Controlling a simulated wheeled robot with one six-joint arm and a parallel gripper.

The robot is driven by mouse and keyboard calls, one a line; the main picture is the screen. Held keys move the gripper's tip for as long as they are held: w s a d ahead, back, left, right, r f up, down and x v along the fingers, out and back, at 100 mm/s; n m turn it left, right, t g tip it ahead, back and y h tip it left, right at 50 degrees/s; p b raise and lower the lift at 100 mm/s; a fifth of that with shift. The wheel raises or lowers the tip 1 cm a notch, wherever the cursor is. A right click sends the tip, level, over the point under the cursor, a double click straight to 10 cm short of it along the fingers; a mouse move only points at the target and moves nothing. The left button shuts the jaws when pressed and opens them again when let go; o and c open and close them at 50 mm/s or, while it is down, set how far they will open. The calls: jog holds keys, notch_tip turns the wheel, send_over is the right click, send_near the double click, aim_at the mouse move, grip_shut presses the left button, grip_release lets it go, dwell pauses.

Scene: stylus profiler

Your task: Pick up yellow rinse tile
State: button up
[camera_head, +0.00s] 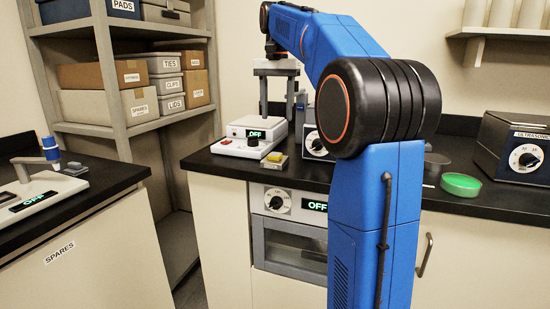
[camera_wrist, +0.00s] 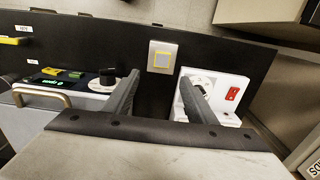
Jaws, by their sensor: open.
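The yellow rinse tile (camera_head: 275,160) is a small grey block with yellow on top, lying on the black counter beside the white unit with the OFF display. In the wrist view the tile (camera_wrist: 162,57) shows as a pale plate with a yellow square outline. My gripper (camera_head: 277,114) points down above the counter, higher than the tile. In the wrist view my gripper (camera_wrist: 159,77) is open, with its two grey fingers spread. The tile shows just beyond the gap between them and is not held.
A green dish (camera_head: 461,185) and the ultrasonic unit (camera_head: 515,148) are farther right. Shelves (camera_head: 113,80) with boxes stand at left.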

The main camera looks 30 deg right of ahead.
send_over(275, 154)
jog(key=f, duration=0.7)
jog(key=shift+s+d, duration=0.15)
jog(key=shift+d, duration=0.05)
jog(key=shift+a+f, duration=0.15)
jog(key=shift+f, duration=1.25)
jog(key=shift+a+f, duration=0.1)
jog(key=shift+f, duration=1.25)
jog(key=c, duration=1.1)
